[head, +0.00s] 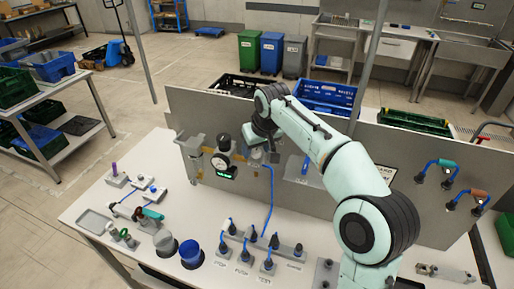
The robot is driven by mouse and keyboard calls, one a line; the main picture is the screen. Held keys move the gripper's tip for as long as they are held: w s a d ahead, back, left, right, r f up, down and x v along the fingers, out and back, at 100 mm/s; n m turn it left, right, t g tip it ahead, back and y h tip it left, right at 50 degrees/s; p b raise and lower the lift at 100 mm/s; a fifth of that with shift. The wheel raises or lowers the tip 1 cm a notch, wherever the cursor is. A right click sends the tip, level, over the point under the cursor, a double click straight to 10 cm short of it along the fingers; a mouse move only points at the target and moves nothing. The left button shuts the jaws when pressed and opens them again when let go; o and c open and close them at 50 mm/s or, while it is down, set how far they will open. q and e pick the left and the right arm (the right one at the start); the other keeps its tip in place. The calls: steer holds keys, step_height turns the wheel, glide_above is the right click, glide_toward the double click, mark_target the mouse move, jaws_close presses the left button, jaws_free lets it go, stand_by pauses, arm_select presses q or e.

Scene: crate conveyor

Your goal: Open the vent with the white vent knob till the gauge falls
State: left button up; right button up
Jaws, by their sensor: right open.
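A grey upright panel (330,197) stands along the back of the white table. I cannot make out the white vent knob clearly; the gripper and wrist cover part of this area. I see nothing held in the jaws. My left gripper is out of view.
A blue hose (270,196) runs down the panel below my right gripper. Plugs in a socket strip (262,245), a blue cup (191,253) and a grey tray (95,221) occupy the white table (150,150). Blue and orange couplings (447,168) are on the panel's right.

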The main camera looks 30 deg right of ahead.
steer(key=shift+w+f, duration=0.1)
steer(key=shift+f, duration=0.1)
steer(key=c, duration=1.1)
steer(key=shift+o, duration=0.2)
